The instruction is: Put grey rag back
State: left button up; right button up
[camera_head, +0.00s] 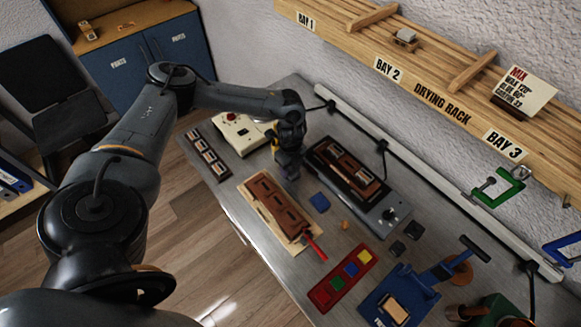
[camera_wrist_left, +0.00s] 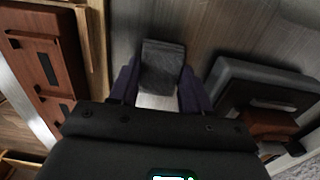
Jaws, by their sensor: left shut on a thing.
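My left gripper (camera_head: 289,172) is over the metal bench, between the brown slotted wooden piece and the black machine. In the left wrist view its two purple fingers (camera_wrist_left: 158,92) are closed on the grey rag (camera_wrist_left: 163,62), a dark grey folded piece. The rag sticks out past the fingertips. The bench surface shows around it, and I cannot tell whether the rag touches the bench. In the head view the rag is mostly hidden by the gripper. My right gripper is not in view.
The brown slotted piece (camera_head: 272,200) lies left of the gripper and the black machine (camera_head: 347,170) right of it. A blue pad (camera_head: 319,202) lies close by. A white box (camera_head: 243,132) stands behind. A red tray (camera_head: 340,281) is in front. The drying rack (camera_head: 430,70) runs along the wall.

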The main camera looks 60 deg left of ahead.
aim_at(291, 169)
pick_arm(q)
jog(key=shift+f, duration=0.1)
jog(key=o, duration=0.9)
jog(key=shift+o, duration=0.2)
notch_tip(291, 169, up, 12)
jog(key=shift+p, duration=0.45)
jog(key=shift+s+r, duration=0.1)
jog(key=shift+r, duration=0.1)
